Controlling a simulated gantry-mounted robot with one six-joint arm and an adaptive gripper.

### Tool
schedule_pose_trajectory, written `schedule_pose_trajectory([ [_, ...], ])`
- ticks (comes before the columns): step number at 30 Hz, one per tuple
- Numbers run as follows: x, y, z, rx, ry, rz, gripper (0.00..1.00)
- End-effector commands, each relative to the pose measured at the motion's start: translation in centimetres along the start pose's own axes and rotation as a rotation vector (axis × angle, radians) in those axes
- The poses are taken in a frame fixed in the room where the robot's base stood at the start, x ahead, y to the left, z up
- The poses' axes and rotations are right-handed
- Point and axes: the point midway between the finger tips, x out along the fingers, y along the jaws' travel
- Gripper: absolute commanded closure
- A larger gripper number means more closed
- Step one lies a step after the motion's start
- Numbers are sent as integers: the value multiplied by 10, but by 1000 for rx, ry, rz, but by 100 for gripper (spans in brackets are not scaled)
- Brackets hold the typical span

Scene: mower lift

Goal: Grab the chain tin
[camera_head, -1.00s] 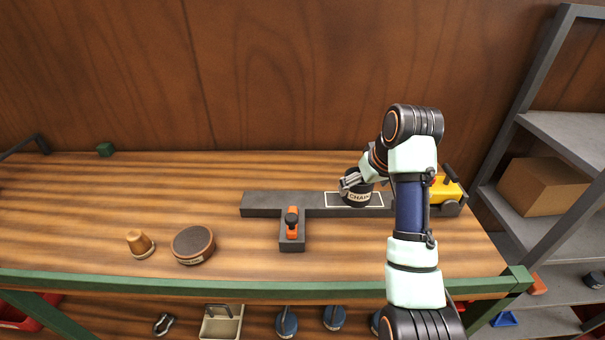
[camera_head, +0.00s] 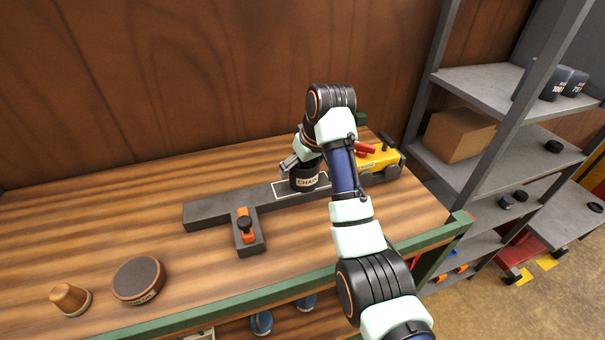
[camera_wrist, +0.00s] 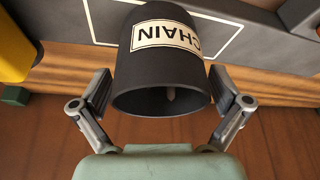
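The chain tin (camera_head: 306,182) is a dark, open-topped cup with a pale label reading CHAIN. It stands upright on a dark grey T-shaped block (camera_head: 208,213), at a white-outlined rectangle. My gripper (camera_head: 290,163) is at the tin's upper left side in the head view, partly hidden by my wrist. In the wrist view the tin (camera_wrist: 162,65) appears upside down, between the two fingers of my gripper (camera_wrist: 160,92). The fingers are spread, one on each side of the tin's rim, with narrow gaps visible. A small grey shape shows inside the tin.
A yellow machine with red parts (camera_head: 380,157) stands close to the right of my arm. An orange and black piece (camera_head: 245,225) sits on the block's stem. Grey shelving (camera_head: 470,165) is right.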

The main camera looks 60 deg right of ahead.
Motion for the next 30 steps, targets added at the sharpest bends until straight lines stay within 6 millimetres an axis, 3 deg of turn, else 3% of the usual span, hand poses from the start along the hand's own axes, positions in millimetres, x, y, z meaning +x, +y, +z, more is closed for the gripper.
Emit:
schedule_pose_trajectory([
  [1, 0, 0, 0, 0, 0, 0, 12],
  [14, -1, 0, -1, 0, 2, 0, 81],
  [22, -7, 0, -3, 0, 3, 0, 81],
  [30, -61, -1, -26, -1, 6, 1, 81],
])
